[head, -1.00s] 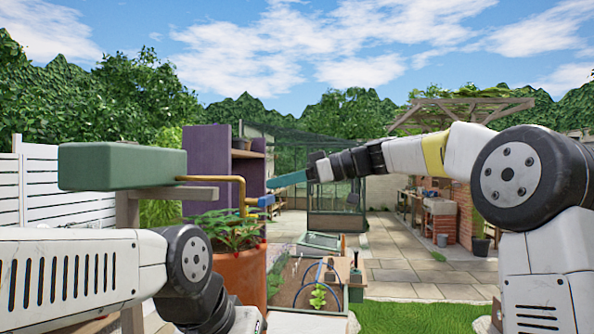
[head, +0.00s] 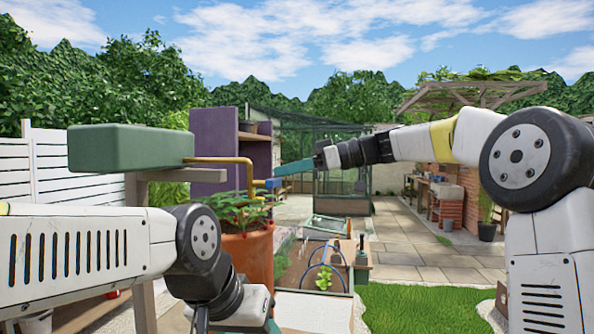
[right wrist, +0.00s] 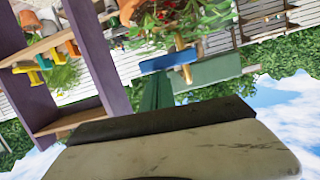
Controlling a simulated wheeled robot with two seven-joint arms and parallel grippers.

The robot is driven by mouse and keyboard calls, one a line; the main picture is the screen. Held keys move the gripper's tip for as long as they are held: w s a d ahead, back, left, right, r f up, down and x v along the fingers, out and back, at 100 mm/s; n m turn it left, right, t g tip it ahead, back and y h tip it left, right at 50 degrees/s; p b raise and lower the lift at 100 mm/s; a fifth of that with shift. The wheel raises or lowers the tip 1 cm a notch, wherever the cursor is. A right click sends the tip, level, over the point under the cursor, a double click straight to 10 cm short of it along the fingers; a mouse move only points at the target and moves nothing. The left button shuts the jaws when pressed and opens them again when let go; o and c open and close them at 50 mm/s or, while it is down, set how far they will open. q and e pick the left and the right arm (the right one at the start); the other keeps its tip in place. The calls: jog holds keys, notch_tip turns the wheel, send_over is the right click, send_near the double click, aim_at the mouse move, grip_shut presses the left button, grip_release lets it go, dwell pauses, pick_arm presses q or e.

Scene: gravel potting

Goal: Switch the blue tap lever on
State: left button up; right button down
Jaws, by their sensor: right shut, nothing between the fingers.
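The blue tap lever (head: 273,183) sits at the end of a brass pipe (head: 249,166) that comes out of a green tank (head: 130,148). It also shows in the right wrist view (right wrist: 166,62). My right gripper (head: 292,168) has its teal fingers shut and empty. Their tips are just above and beside the lever in the head view; I cannot tell whether they touch it. In the right wrist view the fingers (right wrist: 157,92) end close to the lever. My left arm is low at the front; only a teal bit of its gripper (head: 273,326) shows at the bottom edge.
A terracotta pot (head: 248,262) with a leafy, red-fruited plant stands below the pipe. A purple shelf (head: 214,150) is behind the pipe. A raised planter bed (head: 310,275) lies in front. Open paving (head: 420,255) is to the right.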

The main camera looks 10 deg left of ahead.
jog(key=shift+w+f, duration=0.1)
jog(key=m, duration=0.1)
jog(key=f+m+g, duration=0.1)
jog(key=m, duration=0.1)
jog(key=shift+w+f, duration=0.25)
jog(key=shift+f, duration=0.05)
jog(key=shift+s+f+m+g+y, duration=0.4)
jog(key=shift+f+m, duration=0.4)
jog(key=shift+m, duration=0.7)
jog(key=shift+s+f+m+g+y, duration=0.15)
jog(key=shift+f+m+g, duration=0.5)
jog(key=shift+m, duration=0.85)
jog(key=shift+s+f+m+g+y, duration=0.15)
jog(key=shift+f+m+g+y, duration=0.2)
jog(key=shift+f+m, duration=0.85)
jog(key=shift+r+m, duration=0.3)
jog(key=shift+r, duration=0.05)
